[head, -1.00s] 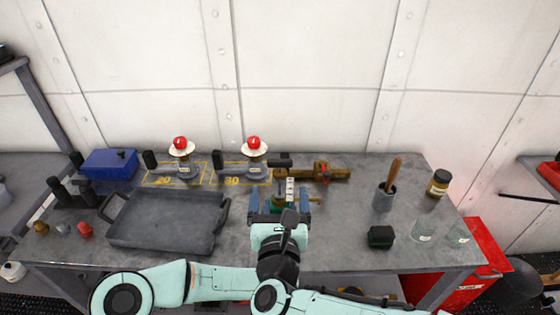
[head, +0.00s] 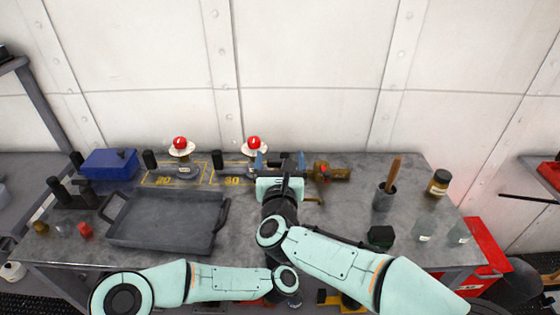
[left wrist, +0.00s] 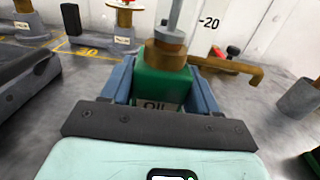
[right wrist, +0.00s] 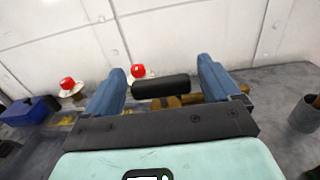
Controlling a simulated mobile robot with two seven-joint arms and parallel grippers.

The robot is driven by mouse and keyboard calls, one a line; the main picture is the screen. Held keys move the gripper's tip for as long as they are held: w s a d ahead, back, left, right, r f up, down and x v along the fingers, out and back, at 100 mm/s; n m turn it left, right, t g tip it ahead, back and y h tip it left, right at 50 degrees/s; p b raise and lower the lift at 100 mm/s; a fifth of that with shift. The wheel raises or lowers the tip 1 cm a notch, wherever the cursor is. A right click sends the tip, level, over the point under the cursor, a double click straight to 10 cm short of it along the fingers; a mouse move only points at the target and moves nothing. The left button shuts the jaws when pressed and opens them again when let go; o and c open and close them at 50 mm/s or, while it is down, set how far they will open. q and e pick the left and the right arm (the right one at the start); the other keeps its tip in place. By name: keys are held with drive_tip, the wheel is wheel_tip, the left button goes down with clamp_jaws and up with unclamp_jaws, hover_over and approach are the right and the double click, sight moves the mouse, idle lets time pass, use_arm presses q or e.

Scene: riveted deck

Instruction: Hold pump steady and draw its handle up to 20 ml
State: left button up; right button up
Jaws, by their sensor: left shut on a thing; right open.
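The pump has a green body (left wrist: 160,88) with a label, a brass collar (left wrist: 165,56) and a grey rod (left wrist: 174,18); it looks upright. My left gripper (left wrist: 161,96) is shut on the body, one blue finger on each side. In the head view the left gripper and the pump body are hidden behind my right arm. The pump's black bar handle (right wrist: 160,86) lies crosswise between the spread fingers of my right gripper (right wrist: 165,84), with gaps on both sides. In the head view my right gripper (head: 281,161) is at the handle. A "-20" mark (left wrist: 208,22) shows beside the rod.
Two stands with red knobs (head: 180,143) (head: 254,143) are at the back, by yellow outlines marked 20 and 30. A grey tray (head: 165,240) lies left. A brass fitting (head: 332,173) lies right of the handle. A cup with a wooden tool (head: 384,198) and jars stand right.

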drive_tip(key=c, duration=1.4)
drive_tip(key=shift+r, duration=1.1)
drive_tip(key=shift+c, duration=0.2)
drive_tip(key=o, duration=1.4)
drive_tip(key=shift+o, duration=0.2)
drive_tip(key=shift+s, duration=0.1)
drive_tip(key=s, duration=1.2)
